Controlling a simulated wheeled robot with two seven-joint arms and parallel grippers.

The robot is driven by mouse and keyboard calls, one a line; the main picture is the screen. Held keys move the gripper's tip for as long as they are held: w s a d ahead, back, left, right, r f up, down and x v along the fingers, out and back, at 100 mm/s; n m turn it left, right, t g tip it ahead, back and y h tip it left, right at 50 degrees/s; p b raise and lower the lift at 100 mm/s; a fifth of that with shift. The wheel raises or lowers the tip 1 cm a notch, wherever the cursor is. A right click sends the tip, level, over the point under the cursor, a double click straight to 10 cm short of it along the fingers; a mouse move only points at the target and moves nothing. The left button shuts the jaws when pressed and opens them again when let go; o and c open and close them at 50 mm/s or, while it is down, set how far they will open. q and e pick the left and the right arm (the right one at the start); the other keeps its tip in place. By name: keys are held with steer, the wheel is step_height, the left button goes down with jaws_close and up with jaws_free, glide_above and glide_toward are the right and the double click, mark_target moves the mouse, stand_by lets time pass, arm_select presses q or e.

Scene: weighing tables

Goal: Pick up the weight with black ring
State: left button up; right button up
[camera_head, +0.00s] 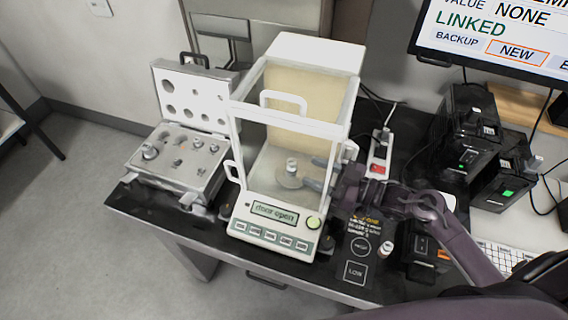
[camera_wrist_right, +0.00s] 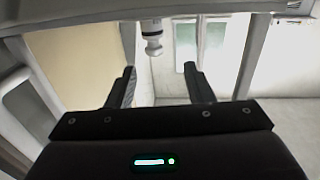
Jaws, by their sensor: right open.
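A small silver weight (camera_head: 291,165) stands upright on the round pan inside the glass chamber of the balance (camera_head: 275,235). The weight also shows in the right wrist view (camera_wrist_right: 152,36), ahead of the jaws and slightly left of centre. My right gripper (camera_head: 314,173) reaches into the chamber from the right side. Its fingers are apart and empty, and in the right wrist view the jaws (camera_wrist_right: 159,72) point toward the weight without touching it. My left gripper is out of view.
An open weight case (camera_head: 190,150) with several weights stands left of the balance. Another small weight (camera_head: 386,248) stands by printed pads at the right. The balance display reads "door open". Dark boxes (camera_head: 470,125), a monitor (camera_head: 500,35) and a keyboard (camera_head: 497,255) are at the right.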

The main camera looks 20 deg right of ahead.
steer(key=x, duration=0.1)
steer(key=p+x, duration=0.1)
steer(key=x, duration=0.1)
steer(key=p+x, duration=0.1)
steer(key=x, duration=0.1)
steer(key=shift+w, duration=0.5)
steer(key=shift+w+a+f, duration=0.15)
steer(key=shift+f, duration=0.05)
steer(key=shift+c, duration=0.5)
jaws_close()
